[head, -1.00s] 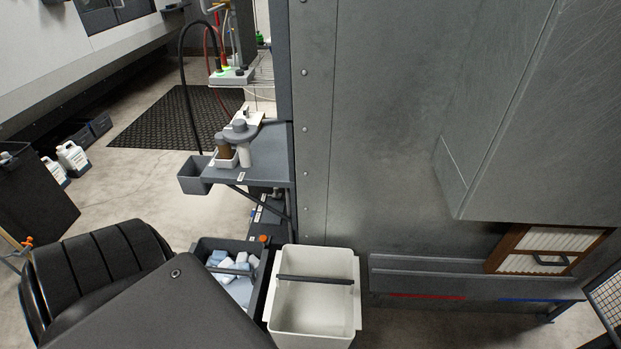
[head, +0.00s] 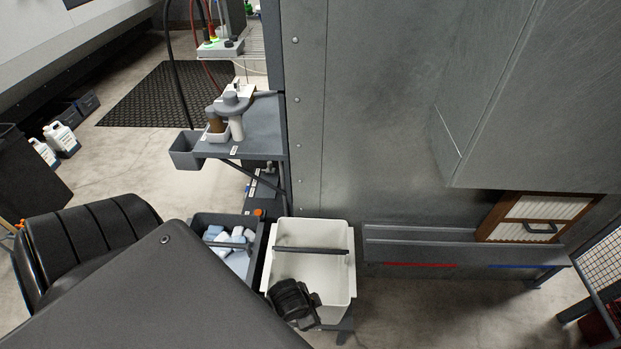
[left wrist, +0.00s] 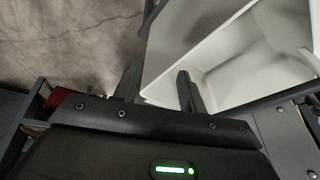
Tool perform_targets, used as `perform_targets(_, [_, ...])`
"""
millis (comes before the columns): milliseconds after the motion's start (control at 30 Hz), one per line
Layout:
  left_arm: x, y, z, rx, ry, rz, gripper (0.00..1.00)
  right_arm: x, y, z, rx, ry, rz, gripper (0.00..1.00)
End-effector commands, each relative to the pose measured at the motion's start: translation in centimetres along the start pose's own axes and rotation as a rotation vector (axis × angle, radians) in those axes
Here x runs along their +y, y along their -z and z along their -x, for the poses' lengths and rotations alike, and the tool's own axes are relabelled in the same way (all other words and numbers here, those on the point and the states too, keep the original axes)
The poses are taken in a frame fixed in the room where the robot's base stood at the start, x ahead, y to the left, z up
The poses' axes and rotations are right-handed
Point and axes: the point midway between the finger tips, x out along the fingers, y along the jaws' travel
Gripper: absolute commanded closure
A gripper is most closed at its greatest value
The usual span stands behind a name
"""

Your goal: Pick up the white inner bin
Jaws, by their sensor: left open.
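The white inner bin (head: 322,274) stands upright against the booth wall in the head view, with a dark bar handle (head: 310,250) across its top. Its inside looks empty. My left gripper (head: 304,306) is over the bin's near left part and hides some of the near rim and wall. In the left wrist view the bin (left wrist: 238,62) fills the upper right. My left gripper (left wrist: 157,74) is open there, its two fingers apart beside the bin's edge, the right one overlapping it in the picture. I cannot tell whether they touch. My right gripper is not in view.
A dark grey bin (head: 256,255) with white and pale blue pieces stands close left of the white bin. A grey shelf (head: 262,140) with cups juts out behind. A low grey ledge (head: 420,250) runs along the booth wall to the right. Floor right of the bin is clear.

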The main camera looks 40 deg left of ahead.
Motion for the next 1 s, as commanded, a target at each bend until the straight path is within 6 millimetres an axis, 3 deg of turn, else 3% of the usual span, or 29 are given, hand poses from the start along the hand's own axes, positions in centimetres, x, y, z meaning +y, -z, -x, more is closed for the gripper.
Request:
perform_targets(100, [0.2,5.0,-0.4,0.101,-0.003,-0.322,0.59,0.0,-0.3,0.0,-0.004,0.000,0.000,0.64])
perform_targets(267, [1.1,11.5,-0.5,0.244,0.014,-0.889,0.59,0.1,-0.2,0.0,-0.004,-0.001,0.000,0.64])
perform_targets(400, [1.5,15.8,-0.3,0.349,0.052,-1.567,0.59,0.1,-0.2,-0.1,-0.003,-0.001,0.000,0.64])
perform_targets(467, [0.8,16.5,-0.3,0.372,0.061,-1.917,0.59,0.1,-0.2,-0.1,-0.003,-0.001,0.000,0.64])
perform_targets(567, [-2.2,16.0,-0.3,0.367,0.027,-2.466,0.59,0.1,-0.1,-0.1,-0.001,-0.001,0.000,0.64])
perform_targets(600, [-3.9,15.3,-0.2,0.355,-0.010,-2.655,0.59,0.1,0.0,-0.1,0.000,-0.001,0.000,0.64])
perform_targets(733, [-10.1,12.7,0.9,0.310,-0.195,-3.117,0.59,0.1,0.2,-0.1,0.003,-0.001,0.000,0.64])
perform_targets(767, [-11.4,12.2,1.3,-0.289,0.234,3.043,0.59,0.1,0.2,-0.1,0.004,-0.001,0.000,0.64])
perform_targets(900, [-16.0,10.1,3.1,-0.241,0.368,2.793,0.59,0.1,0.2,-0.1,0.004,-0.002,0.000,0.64])
perform_targets(1000, [-17.7,9.3,3.9,-0.233,0.418,2.709,0.59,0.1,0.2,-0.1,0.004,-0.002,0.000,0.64])
